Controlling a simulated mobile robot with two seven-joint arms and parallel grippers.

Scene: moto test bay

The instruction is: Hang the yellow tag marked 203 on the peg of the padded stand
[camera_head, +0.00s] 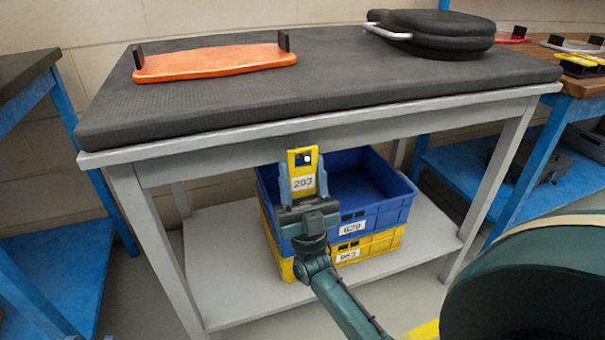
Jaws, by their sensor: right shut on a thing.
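The yellow tag marked 203 (302,184) is upright in front of the padded stand (330,116), just below its grey top rail. A dark hole with a small white spot in it shows near the tag's upper end; I cannot tell whether the spot is the peg's tip. My right gripper (303,174) is shut on the tag, one finger at each side edge. No peg is clearly seen elsewhere on the stand, and I cannot tell whether the tag touches the stand. My left gripper is not in view.
An orange panel (215,62) and a black seat (430,35) lie on the black pad. Blue-legged benches flank the stand.

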